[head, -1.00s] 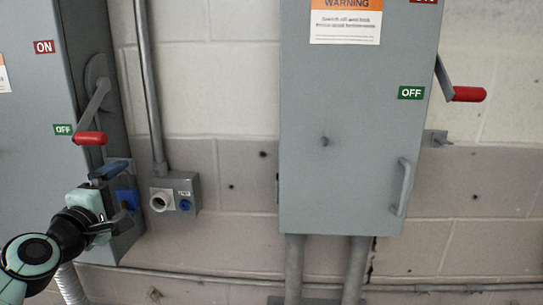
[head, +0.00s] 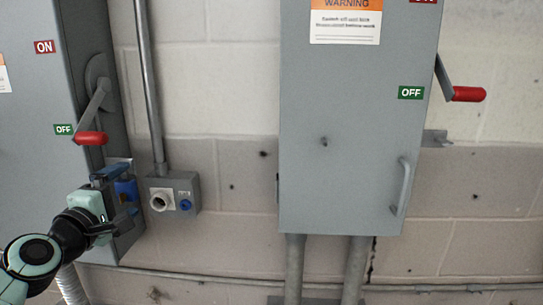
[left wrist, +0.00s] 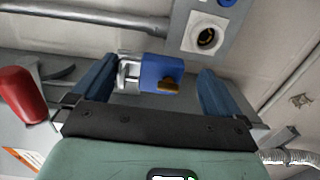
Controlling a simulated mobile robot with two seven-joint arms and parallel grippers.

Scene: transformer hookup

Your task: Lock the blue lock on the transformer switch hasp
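The blue lock (head: 127,189) is at the side of the left grey switch box (head: 30,150), below its red-tipped lever (head: 90,138). In the left wrist view the lock (left wrist: 160,71) shows a blue body, a brass-coloured part and a metal shackle (left wrist: 129,72) on its left. I cannot tell whether the shackle is through a hasp or closed. My left gripper (head: 122,188) is at the lock, its blue-padded fingers (left wrist: 155,85) apart on either side of it, with gaps visible. My right gripper is not in view.
A small outlet box (head: 174,193) with a conduit stands right of the lock, close to my left gripper. A second grey switch box (head: 350,130) with a red-tipped lever (head: 468,94) is on the wall. Both levers are beside OFF labels.

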